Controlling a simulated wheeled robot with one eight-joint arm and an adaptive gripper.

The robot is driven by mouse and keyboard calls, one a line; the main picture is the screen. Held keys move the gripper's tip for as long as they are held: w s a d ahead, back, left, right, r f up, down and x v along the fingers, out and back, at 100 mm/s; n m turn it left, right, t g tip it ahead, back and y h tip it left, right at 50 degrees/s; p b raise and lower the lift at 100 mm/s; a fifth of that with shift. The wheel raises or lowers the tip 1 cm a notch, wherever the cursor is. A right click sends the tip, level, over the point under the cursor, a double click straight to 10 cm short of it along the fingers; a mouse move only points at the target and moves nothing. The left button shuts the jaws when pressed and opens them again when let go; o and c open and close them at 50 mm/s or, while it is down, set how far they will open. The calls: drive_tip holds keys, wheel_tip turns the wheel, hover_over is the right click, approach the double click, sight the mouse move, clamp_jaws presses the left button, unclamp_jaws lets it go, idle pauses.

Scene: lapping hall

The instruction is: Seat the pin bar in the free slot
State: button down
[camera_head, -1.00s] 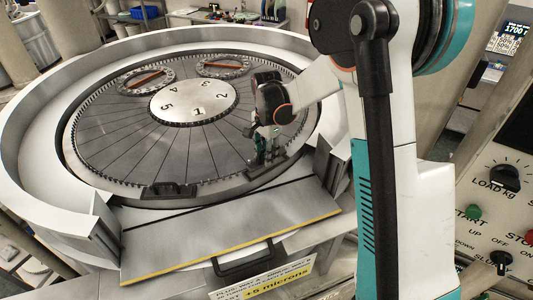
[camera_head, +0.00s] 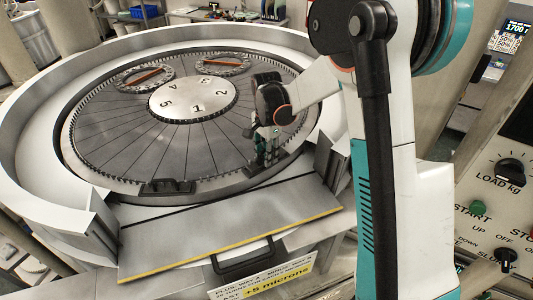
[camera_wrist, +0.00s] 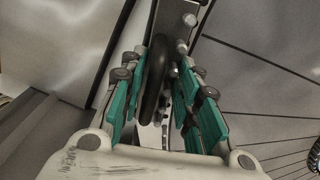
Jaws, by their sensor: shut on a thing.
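My gripper (camera_head: 265,160) is low at the front right of the round lapping plate (camera_head: 140,160), over its toothed rim. In the wrist view my teal-padded fingers (camera_wrist: 160,105) are shut around a black rounded handle (camera_wrist: 156,75). It appears to belong to the pin bar, whose grey metal body (camera_wrist: 178,25) shows beyond the fingers. The bar's underside and its fit against the rim are hidden. Another dark bar with a black handle (camera_head: 168,187) sits at the front of the rim. I cannot make out the free slot.
A white ring wall (camera_head: 30,140) surrounds the plate, with a gap at the front between two upright end pieces (camera_head: 325,165). A sloping metal apron (camera_head: 220,225) lies there. Two round carriers (camera_head: 145,78) and a numbered disc (camera_head: 195,100) lie on the plate. The control panel (camera_head: 490,215) stands right.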

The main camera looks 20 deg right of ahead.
drive_tip(key=shift+f, duration=0.35)
drive_tip(key=c, duration=1.1)
unclamp_jaws()
drive_tip(key=shift+r, duration=0.1)
wheel_tip(320, 180, up, 12)
drive_tip(key=shift+f, duration=0.1)
drive_tip(key=shift+b, duration=0.3)
drive_tip(key=s+f+n+t+b, duration=0.2)
drive_tip(key=s+n+t+b, duration=0.2)
drive_tip(key=s+n+b, duration=0.85)
drive_tip(key=s+f+t+b, duration=0.1)
drive_tip(key=s+f, duration=0.2)
drive_tip(key=s, duration=0.2)
drive_tip(key=s+f+n+t+b, duration=0.1)
drive_tip(key=s+f+b, duration=0.1)
drive_tip(key=s+f, duration=0.2)
drive_tip(key=s+f+t+b, duration=0.1)
drive_tip(key=s+f, duration=0.2)
drive_tip(key=s, duration=0.3)
drive_tip(key=shift+f, duration=0.15)
